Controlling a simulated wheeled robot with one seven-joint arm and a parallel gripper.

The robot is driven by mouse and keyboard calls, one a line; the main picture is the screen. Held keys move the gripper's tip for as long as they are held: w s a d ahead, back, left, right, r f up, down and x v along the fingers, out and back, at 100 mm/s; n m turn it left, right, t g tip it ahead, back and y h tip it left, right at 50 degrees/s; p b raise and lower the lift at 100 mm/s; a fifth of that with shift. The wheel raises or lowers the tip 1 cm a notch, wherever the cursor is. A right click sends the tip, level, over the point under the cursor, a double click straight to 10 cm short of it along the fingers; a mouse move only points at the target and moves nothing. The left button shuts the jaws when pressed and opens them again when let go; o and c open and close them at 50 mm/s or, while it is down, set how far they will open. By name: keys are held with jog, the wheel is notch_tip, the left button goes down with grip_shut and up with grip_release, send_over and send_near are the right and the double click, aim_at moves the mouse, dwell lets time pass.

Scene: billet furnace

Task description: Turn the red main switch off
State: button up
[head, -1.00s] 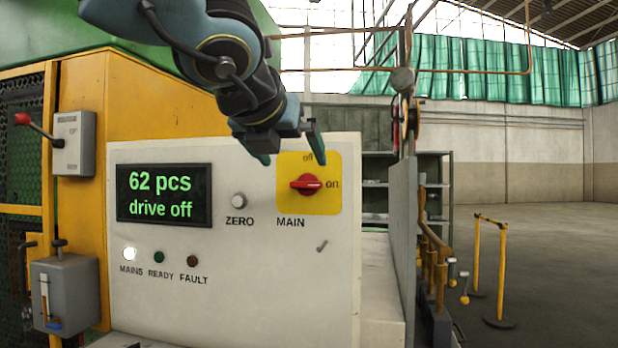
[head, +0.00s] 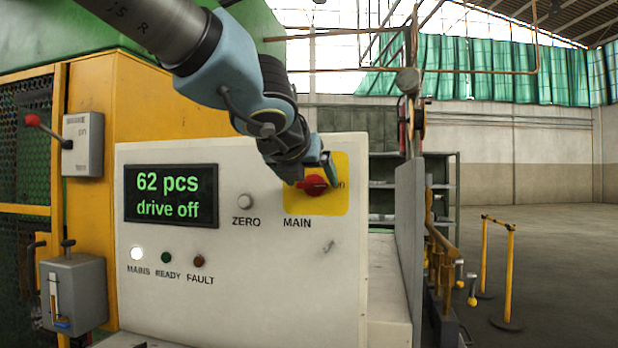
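The red main switch (head: 313,187) sits on a yellow plate (head: 302,206) at the right of the pale control panel, above the word MAIN. Its handle lies level, towards the "on" mark, which is partly covered. My gripper (head: 322,173) is right at the switch, in front of its upper part. One teal finger shows just above and right of the red handle; the other finger is not clear. I cannot tell whether the fingers touch the handle or how far apart they are. The "off" mark is hidden behind my gripper. The display (head: 171,195) reads "62 pcs, drive off".
The panel also has a ZERO button (head: 245,201), a lit white MAINS lamp (head: 136,253), and dark READY (head: 166,257) and FAULT (head: 199,261) lamps. A red-knobbed lever box (head: 83,144) is at left. A grey upright panel (head: 409,240) stands to the right.

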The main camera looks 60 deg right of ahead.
jog(key=c, duration=1.1)
jog(key=shift+o, duration=0.2)
